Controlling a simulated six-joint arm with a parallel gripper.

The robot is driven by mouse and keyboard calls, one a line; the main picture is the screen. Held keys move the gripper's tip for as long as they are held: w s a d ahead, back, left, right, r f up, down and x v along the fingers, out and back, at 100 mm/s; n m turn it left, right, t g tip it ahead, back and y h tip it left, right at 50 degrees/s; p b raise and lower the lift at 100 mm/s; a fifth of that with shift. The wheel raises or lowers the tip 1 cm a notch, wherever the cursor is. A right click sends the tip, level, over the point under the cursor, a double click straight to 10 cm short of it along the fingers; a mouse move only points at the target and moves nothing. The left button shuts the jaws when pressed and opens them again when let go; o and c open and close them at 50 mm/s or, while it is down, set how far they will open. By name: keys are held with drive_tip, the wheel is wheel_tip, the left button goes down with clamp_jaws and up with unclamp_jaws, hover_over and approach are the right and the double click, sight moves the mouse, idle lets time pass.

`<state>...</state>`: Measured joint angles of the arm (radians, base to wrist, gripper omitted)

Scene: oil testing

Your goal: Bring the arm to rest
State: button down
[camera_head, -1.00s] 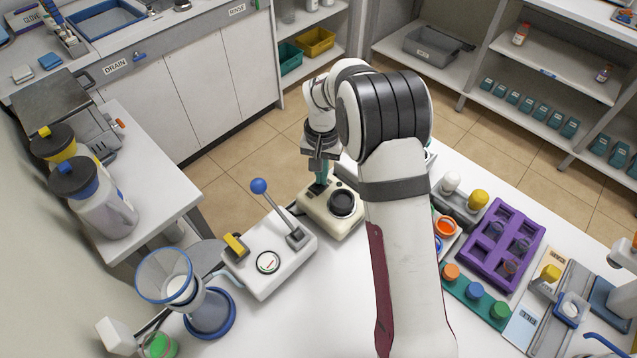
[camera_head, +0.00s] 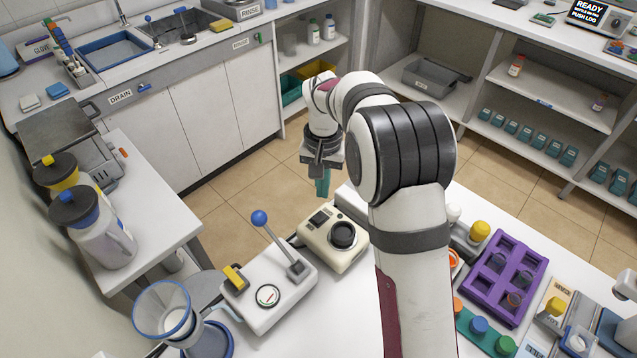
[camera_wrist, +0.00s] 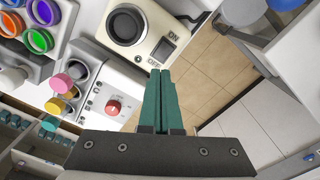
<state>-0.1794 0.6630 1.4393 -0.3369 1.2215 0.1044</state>
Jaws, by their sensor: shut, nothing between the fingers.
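My gripper (camera_head: 322,186) is raised in the head view, beyond the far edge of the white table and above the tiled floor. Its teal fingers are closed together with nothing between them. In the wrist view the shut fingers (camera_wrist: 161,85) point toward the cream device with a round black well (camera_wrist: 125,25) and an ON/OFF switch. That cream device (camera_head: 318,232) sits on the table just in front of the gripper in the head view. The gripper is apart from it.
A lever device with a blue knob (camera_head: 259,217) stands left of the cream device. A purple rack (camera_head: 533,262) is at the right. A funnel stand (camera_head: 165,308) is at the front left. Bottles (camera_head: 105,235) stand on the side bench. Floor space behind the table is clear.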

drive_tip(key=s+d+r+m, duration=0.1)
drive_tip(key=s+d+r, duration=0.3)
drive_tip(key=s+r, duration=0.7)
drive_tip(key=s+f+m+y, duration=0.1)
drive_tip(key=s+f, duration=0.2)
drive_tip(key=s, duration=1.9)
drive_tip(key=shift+d+m+y, duration=0.3)
drive_tip(key=shift+d+y, duration=0.1)
drive_tip(key=shift+d, duration=0.05)
drive_tip(key=shift+w, duration=0.1)
